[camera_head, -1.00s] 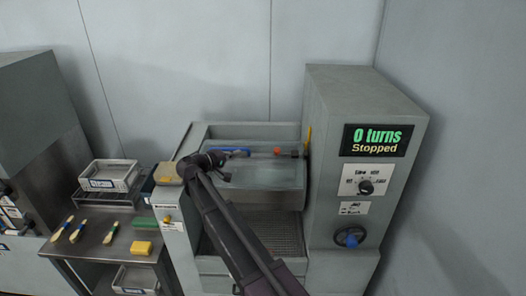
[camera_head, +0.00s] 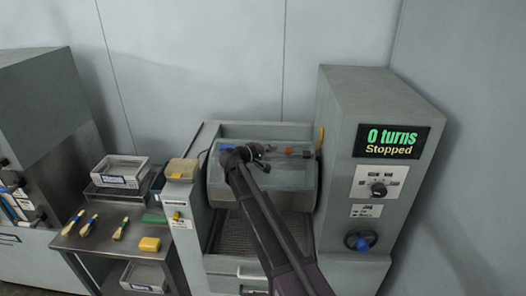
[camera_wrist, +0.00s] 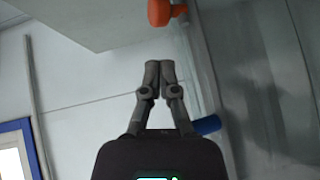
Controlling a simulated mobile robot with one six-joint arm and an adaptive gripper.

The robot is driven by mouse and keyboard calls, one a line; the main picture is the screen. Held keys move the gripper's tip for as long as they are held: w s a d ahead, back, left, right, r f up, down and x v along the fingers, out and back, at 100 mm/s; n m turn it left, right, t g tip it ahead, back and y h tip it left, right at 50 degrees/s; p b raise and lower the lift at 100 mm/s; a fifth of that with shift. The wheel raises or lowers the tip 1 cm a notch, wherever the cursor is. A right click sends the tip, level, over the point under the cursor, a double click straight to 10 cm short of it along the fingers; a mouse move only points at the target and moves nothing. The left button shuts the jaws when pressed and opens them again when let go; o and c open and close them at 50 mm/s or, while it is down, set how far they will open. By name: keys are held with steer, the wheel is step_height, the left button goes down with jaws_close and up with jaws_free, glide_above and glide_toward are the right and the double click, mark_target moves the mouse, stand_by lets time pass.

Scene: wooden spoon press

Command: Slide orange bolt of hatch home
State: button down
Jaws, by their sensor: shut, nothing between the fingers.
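The orange bolt (camera_head: 289,151) is a small piece near the top right of the hatch (camera_head: 262,190), a grey, partly see-through panel on the machine's front. In the wrist view the orange bolt (camera_wrist: 160,12) shows as a rounded knob at the top edge, partly cut off. My gripper (camera_head: 266,153) is over the hatch's upper edge, just left of the bolt. In the wrist view my gripper (camera_wrist: 160,65) has its fingertips together and empty, with a gap between them and the knob. My arm covers part of the hatch.
A side table (camera_head: 103,238) with brushes and a tray (camera_head: 121,171) stands at left.

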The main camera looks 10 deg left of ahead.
mark_target(289, 152)
steer(key=shift+s+d+f, duration=0.1)
steer(key=shift+d+f, duration=0.05)
steer(key=shift+d, duration=0.55)
steer(key=shift+d+f, duration=0.1)
steer(key=shift+d, duration=0.6)
steer(key=shift+s+a, duration=0.1)
